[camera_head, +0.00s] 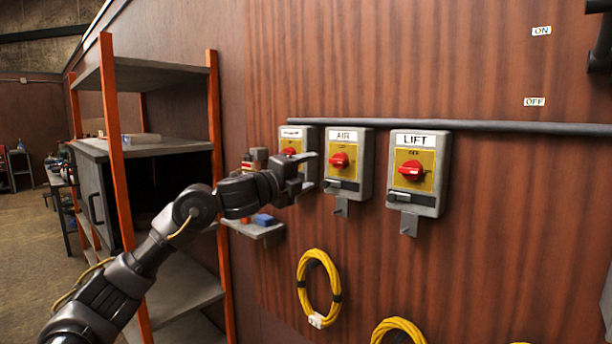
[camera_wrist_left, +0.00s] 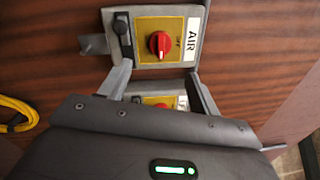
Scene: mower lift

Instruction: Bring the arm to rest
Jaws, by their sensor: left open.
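My left gripper (camera_head: 308,168) is open in front of the leftmost switch box (camera_head: 291,138) on the wood-panelled wall. It covers the lower part of that box. In the left wrist view, the two fingers (camera_wrist_left: 160,76) stand apart with nothing held between them. Part of a yellow switch plate (camera_wrist_left: 158,101) shows between them, and the AIR box (camera_wrist_left: 148,52) is just beyond. I cannot tell whether the fingers touch a box. My right gripper is not in view.
The AIR box (camera_head: 340,182) and LIFT box (camera_head: 403,205) have red knobs. Coiled yellow cables (camera_head: 303,285) hang below. A small shelf (camera_head: 262,231) is under the arm. A shelving rack with orange posts (camera_head: 215,150) stands left. A grey pipe (camera_head: 480,126) runs above the boxes.

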